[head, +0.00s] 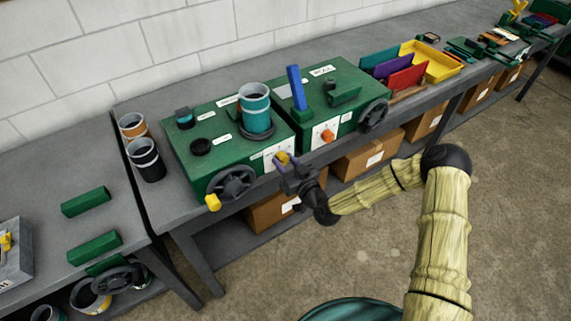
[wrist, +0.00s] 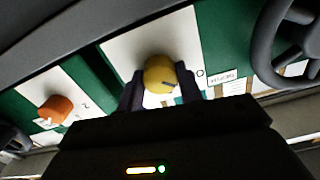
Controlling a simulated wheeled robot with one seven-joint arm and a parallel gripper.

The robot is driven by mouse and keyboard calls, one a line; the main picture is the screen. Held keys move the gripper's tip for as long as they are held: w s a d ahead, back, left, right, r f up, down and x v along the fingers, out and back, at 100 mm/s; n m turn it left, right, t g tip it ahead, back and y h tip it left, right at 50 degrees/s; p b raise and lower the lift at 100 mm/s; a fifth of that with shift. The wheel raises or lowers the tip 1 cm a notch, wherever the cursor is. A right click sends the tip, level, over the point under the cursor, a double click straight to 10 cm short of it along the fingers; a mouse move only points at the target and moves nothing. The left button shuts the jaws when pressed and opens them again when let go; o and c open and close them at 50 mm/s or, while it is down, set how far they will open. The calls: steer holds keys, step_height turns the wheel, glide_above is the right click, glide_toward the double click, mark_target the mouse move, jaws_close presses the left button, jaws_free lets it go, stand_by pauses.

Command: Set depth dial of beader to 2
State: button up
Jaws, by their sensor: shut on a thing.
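A yellow dial (wrist: 160,74) with a dark pointer mark sits on a white plate (wrist: 125,48) on the front of a green machine (head: 205,163). In the wrist view my gripper (wrist: 160,90) has its two dark fingers on either side of the dial, shut on it. In the head view my gripper (head: 286,161) is at the lower front right of this machine, partly covering the dial (head: 282,157). The number that the pointer faces is not readable. A small label (wrist: 222,76) beside the plate is too blurred to read.
A second green machine (head: 345,75) to the right has an orange knob (head: 327,136), also in the wrist view (wrist: 55,110). A black handwheel (head: 232,183) with a yellow handle is left of my gripper. Cardboard boxes (head: 368,160) stand under the bench. Floor in front is open.

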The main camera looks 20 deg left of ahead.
steer(key=m+b, duration=0.4)
steer(key=m, duration=0.2)
steer(key=shift+f, duration=0.15)
steer(key=m+b, duration=0.2)
steer(key=m, duration=0.2)
steer(key=shift+w+m, duration=0.1)
steer(key=shift+m, duration=0.2)
steer(key=o, duration=1)
steer(key=shift+d, duration=0.1)
